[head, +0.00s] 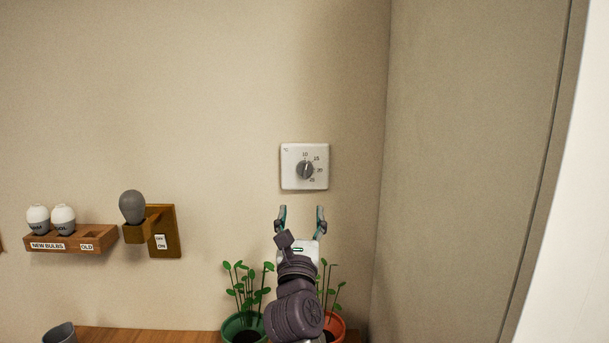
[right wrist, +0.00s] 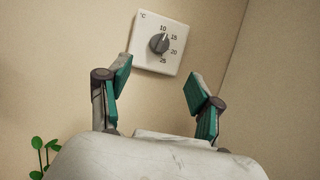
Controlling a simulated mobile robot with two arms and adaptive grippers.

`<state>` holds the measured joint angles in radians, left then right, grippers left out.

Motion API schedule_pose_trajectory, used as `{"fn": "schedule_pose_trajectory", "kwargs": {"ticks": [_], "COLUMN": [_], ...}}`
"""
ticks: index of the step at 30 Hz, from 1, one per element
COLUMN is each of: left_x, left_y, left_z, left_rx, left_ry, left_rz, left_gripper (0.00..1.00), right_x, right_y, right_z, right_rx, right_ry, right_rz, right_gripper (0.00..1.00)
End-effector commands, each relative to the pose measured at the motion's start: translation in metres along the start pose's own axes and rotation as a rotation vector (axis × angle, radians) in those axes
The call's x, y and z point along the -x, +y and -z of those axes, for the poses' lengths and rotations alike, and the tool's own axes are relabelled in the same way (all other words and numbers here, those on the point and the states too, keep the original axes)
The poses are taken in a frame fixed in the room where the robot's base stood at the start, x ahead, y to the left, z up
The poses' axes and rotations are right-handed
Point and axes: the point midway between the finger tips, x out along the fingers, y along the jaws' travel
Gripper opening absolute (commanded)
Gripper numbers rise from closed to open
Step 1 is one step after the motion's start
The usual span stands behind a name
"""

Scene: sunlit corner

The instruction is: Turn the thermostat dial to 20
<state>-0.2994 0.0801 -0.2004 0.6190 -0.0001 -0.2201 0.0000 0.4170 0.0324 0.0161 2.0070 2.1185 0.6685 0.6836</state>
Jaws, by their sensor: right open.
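The thermostat (head: 288,181) is a white square plate on the wall, marked °C with 10, 15, 20 and 25. Its grey round dial (head: 305,170) sits in the middle, and its pointer appears turned up toward the 10. The plate (right wrist: 146,61) and dial (right wrist: 159,43) also show in the right wrist view, beyond my fingers. My right gripper (head: 300,217) is open and empty, just below the thermostat and apart from it. Its teal-padded fingers (right wrist: 158,92) stand spread in the right wrist view. My left gripper is not in view.
Two potted plants (head: 243,322) stand on a wooden surface (head: 150,336) below. To the left are a bulb shelf (head: 98,241) and a grey bulb (head: 132,206) on a switch board (head: 166,233). A wall corner is close right of the thermostat.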

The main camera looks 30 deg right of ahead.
Motion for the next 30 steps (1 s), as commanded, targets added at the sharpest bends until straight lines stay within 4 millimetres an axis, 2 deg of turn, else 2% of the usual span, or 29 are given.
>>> {"fn": "schedule_pose_trajectory", "kwargs": {"ticks": [5,15,19,24,30], "left_x": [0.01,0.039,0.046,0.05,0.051], "left_y": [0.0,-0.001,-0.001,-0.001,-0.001], "left_z": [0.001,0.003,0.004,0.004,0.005], "left_rx": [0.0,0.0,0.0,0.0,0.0], "left_ry": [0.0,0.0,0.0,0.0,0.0], "left_rz": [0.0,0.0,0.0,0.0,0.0], "left_gripper": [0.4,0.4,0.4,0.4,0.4], "right_x": [-0.019,-0.09,-0.113,-0.132,-0.138], "right_y": [-0.001,-0.001,-0.001,-0.001,-0.001], "right_z": [-0.001,-0.002,-0.001,0.002,0.003], "right_rx": [-0.012,-0.008,-0.008,-0.008,-0.008], "right_ry": [0.012,0.01,0.009,0.01,0.008], "right_rz": [0.005,0.004,0.004,0.002,0.002], "right_gripper": [0.64,0.64,0.64,0.64,0.64]}}
